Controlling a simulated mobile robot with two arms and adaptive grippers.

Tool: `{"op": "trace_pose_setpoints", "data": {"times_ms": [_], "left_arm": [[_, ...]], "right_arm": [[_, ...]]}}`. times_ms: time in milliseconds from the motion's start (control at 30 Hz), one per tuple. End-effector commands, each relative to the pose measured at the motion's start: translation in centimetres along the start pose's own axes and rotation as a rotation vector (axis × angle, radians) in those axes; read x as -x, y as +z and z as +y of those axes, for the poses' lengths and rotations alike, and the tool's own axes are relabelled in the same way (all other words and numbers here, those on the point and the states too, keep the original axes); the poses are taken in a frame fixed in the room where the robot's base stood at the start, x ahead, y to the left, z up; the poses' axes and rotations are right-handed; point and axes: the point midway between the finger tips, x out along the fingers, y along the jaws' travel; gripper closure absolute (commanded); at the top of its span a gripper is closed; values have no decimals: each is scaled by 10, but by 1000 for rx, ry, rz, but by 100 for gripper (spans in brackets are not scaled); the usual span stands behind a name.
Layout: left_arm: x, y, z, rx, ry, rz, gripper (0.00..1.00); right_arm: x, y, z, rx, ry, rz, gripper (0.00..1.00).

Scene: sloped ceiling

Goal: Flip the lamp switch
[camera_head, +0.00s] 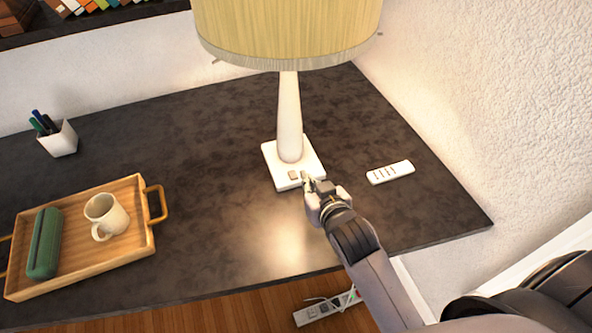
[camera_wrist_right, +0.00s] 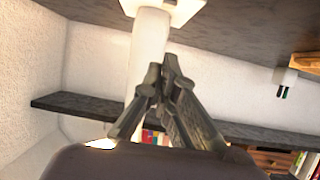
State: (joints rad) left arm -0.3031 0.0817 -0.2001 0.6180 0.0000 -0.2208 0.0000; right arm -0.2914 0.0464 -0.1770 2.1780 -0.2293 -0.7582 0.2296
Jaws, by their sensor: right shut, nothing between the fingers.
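The lamp has a pale yellow shade (camera_head: 288,25), a white stem (camera_head: 289,115) and a square white base (camera_head: 272,157) on the dark desk. A small tan switch (camera_head: 293,175) sits on the base's front part. My right gripper (camera_head: 306,180) is shut and empty, its tips at the base's front edge, just right of the switch. I cannot tell whether they touch the base. In the right wrist view the shut fingers (camera_wrist_right: 168,68) overlap the lamp stem (camera_wrist_right: 150,35), below the base (camera_wrist_right: 187,8) in the picture; the switch does not show there. My left gripper is out of view.
A white remote (camera_head: 390,172) lies right of the lamp. A wooden tray (camera_head: 125,190) with a mug (camera_head: 106,217) and a green case (camera_head: 44,243) is at the left. A pen cup (camera_head: 59,139) stands behind it. A power strip (camera_head: 327,306) lies on the floor. The desk between tray and lamp is clear.

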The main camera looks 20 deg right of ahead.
Motion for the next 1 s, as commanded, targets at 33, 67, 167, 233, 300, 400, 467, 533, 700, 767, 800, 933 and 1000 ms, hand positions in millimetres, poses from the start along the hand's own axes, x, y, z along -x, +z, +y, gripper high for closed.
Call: {"op": "trace_pose_setpoints", "data": {"times_ms": [33,67,167,233,300,400,467,533,700,767,800,933,1000], "left_arm": [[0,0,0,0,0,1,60],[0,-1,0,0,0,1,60],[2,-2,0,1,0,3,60],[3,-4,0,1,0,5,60],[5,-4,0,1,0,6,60],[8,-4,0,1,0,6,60],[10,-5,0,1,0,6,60],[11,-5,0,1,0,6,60],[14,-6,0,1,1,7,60],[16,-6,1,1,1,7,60],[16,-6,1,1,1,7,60],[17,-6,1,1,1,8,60],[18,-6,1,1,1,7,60]], "right_arm": [[-3,-5,-1,-2,-2,18,100],[-4,-7,-2,-2,-2,25,100],[-12,-8,-2,-2,-3,31,100],[-20,-10,-2,-2,-3,31,100],[-32,-10,-2,-2,-2,29,100],[-52,-11,-2,-2,-2,29,100],[-64,-10,-1,-1,-2,28,100],[-77,-11,-1,-1,-2,28,100],[-106,-12,-1,-2,-2,28,100],[-106,4,-1,-1,-1,22,100],[-108,10,-1,-1,-2,21,100],[-111,22,-1,-2,-1,25,100],[-112,26,-2,-2,-2,26,100]]}}
